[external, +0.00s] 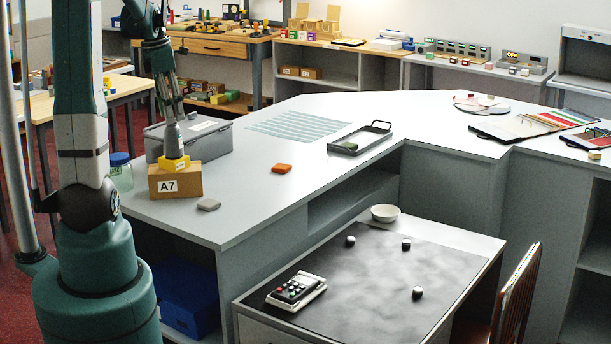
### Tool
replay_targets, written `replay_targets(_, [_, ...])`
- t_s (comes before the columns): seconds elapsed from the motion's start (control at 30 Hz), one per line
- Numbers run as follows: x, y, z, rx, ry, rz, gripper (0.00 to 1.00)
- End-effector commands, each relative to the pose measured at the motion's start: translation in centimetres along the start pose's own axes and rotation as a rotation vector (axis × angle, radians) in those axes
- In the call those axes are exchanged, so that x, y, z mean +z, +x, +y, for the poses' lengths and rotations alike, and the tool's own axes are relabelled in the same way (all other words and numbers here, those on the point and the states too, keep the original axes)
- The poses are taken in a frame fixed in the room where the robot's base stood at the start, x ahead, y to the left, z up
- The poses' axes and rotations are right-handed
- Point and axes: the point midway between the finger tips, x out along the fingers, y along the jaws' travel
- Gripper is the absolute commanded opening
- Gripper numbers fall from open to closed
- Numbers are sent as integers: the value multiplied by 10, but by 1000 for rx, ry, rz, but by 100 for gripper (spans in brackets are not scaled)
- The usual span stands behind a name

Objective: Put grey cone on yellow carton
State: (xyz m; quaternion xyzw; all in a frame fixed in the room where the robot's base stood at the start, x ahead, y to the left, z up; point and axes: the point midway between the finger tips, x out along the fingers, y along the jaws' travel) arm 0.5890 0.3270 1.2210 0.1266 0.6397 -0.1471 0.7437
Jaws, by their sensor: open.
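The grey cone (173,142) stands upright, its base apparently resting on the yellow carton (174,164). The yellow carton lies on top of a brown box marked A7 (188,184), near the left end of the counter. My gripper (173,116) points down right over the cone, open, with its fingertips at the cone's upper part. It is too small to tell whether the fingers touch the cone.
A grey lidded case (188,138) stands close behind the box, and a glass jar with a blue lid (121,172) stands left. A grey piece (208,204) and an orange piece (281,168) lie to the right. A dark tray (372,132) stands farther right. The counter between is mostly clear.

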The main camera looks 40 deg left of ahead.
Motion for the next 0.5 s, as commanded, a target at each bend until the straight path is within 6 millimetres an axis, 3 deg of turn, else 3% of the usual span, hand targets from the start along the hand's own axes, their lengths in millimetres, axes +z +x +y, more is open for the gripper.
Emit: replay_targets(0.5, [0,-10,0,0,0,0,49])
